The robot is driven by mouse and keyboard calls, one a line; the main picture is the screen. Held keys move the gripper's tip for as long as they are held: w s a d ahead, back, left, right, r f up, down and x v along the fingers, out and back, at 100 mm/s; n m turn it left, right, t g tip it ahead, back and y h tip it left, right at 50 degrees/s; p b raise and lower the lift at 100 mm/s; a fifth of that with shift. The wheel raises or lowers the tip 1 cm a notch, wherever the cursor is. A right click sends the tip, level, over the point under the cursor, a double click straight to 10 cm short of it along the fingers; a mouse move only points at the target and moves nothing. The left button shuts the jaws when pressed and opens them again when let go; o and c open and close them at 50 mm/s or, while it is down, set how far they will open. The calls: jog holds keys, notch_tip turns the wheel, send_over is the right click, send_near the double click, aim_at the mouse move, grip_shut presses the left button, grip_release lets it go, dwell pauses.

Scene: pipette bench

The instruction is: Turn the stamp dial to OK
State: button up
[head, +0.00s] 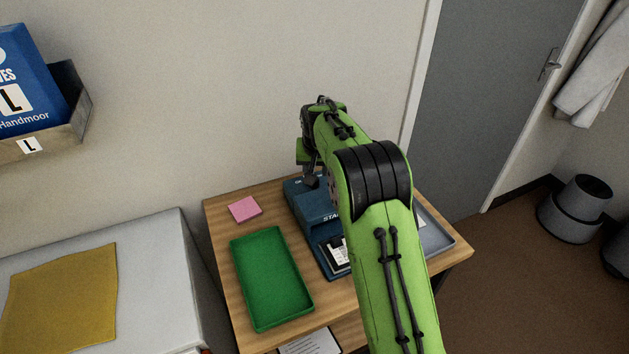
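The blue stamp machine (302,205) stands on the wooden table, with part of the lettering on its front showing. A black and white piece (337,257) lies in its lower front part. My green arm covers much of its right side. My gripper (310,176) is over the back of the machine, pointing down. Its fingers are small and partly hidden by my arm, so I cannot tell whether they are open or touch the machine. I cannot make out the dial or its setting.
A green tray (271,279) and a pink note pad (244,209) are left of the machine on the wooden table (221,226). A grey tray (437,240) is at the right, partly behind my arm. The wall is close behind. A white surface with a yellow cloth (60,297) is at left.

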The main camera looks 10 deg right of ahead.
jog(key=x, duration=0.6)
jog(key=shift+b, duration=0.4)
grip_shut()
